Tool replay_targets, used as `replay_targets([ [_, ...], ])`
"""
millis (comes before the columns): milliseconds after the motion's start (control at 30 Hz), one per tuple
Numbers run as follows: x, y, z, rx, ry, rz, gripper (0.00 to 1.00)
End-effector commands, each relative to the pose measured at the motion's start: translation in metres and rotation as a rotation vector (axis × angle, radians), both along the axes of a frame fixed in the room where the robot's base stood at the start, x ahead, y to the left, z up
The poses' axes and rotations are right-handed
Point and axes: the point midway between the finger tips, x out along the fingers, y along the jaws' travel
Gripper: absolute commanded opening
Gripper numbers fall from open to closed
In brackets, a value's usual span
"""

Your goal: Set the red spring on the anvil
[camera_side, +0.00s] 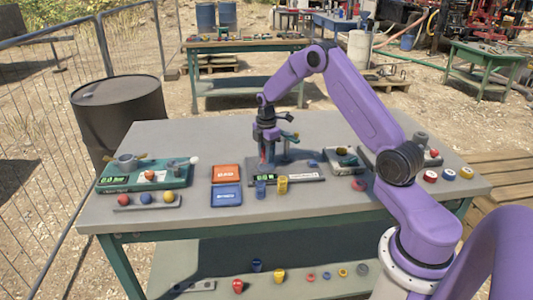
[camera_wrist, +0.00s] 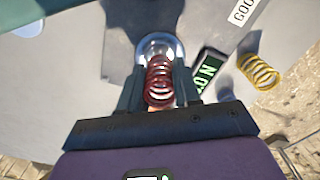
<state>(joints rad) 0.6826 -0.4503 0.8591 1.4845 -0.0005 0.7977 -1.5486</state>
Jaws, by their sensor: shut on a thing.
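My gripper (camera_side: 265,148) points down over the grey spring tester (camera_side: 312,179) on the bench. It is shut on the red spring (camera_wrist: 160,82), which stands between the two fingers in the wrist view; a sliver of red (camera_side: 263,158) shows below the fingers in the side view. A shiny round piece, seemingly the anvil (camera_wrist: 158,43), shows just beyond the spring's end in the wrist view. I cannot tell whether the spring touches it. The tester's green-lit display (camera_wrist: 207,72) is right of the fingers. The gripper hides much of the anvil in the side view.
A yellow spring (camera_side: 282,184) and a blue spring (camera_side: 260,190) stand at the tester's front edge. An orange box (camera_side: 226,173) and a blue box (camera_side: 227,195) lie left. A green gauge unit (camera_side: 146,175) is farther left. The bench front (camera_side: 330,215) is clear.

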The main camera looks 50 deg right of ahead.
Motion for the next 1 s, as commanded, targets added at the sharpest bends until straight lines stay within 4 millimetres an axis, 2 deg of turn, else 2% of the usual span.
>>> replay_targets([
  [1000,0.0,-0.001,-0.01,0.0,0.0,-0.001,0.03],
])
